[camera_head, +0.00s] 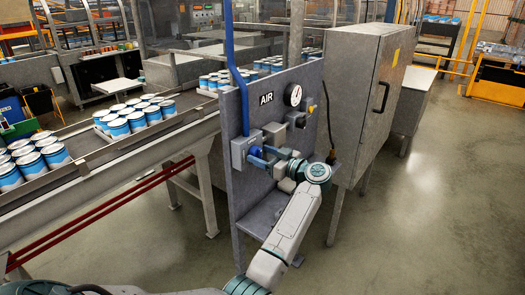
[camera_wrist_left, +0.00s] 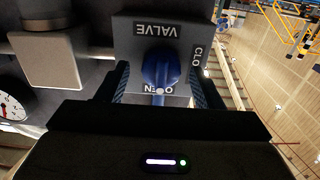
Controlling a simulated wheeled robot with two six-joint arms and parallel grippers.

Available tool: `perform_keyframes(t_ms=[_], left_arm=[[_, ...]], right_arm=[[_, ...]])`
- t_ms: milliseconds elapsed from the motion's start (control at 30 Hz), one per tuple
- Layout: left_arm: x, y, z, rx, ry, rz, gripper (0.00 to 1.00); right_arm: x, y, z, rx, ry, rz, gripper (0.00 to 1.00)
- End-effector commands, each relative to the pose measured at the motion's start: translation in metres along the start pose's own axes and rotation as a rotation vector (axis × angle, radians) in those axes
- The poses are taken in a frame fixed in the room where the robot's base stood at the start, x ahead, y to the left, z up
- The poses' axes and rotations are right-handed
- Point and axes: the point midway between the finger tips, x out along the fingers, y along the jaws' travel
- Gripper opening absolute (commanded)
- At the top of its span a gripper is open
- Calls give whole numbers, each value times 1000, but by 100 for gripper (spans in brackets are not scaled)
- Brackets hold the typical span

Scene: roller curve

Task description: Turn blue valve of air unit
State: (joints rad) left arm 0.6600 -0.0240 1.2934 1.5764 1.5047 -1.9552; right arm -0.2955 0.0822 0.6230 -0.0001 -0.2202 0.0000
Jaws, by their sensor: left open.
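The blue valve (camera_head: 255,151) is on a grey box on the front of the air unit's panel (camera_head: 238,190), below the AIR label. In the left wrist view the blue knob (camera_wrist_left: 160,66) sits on the grey box (camera_wrist_left: 190,30), marked VALVE upside down. Its narrow end points at a partly covered word at the box's lower edge; "CLO" shows at the right side. My left gripper (camera_head: 272,155) is at the valve. It is open, with one dark finger on each side of the knob and gaps between in the wrist view. My right gripper is not in view.
A pressure gauge (camera_head: 293,95) and grey fittings (camera_head: 299,119) are right of the valve. A blue pipe (camera_head: 236,60) runs down to it. A grey cabinet (camera_head: 355,100) stands to the right. A roller conveyor (camera_head: 150,148) with cans is at left. The floor at right is clear.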

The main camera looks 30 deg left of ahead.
Motion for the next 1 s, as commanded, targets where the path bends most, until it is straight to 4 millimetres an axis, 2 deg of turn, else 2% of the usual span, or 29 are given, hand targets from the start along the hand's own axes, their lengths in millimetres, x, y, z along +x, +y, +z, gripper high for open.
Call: perform_keyframes(t_ms=[333, 500, 567, 1000], left_arm=[[4, 0, 1, -1, -1, 0, 59], [4, 0, 1, -1, -1, 1, 25], [4, 0, 0, -1, -1, 1, 16], [4, 0, 2, -91, 0, 1, 16]], right_arm=[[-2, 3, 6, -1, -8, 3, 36], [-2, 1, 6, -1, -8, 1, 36], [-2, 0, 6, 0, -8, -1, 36], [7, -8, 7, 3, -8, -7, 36]])
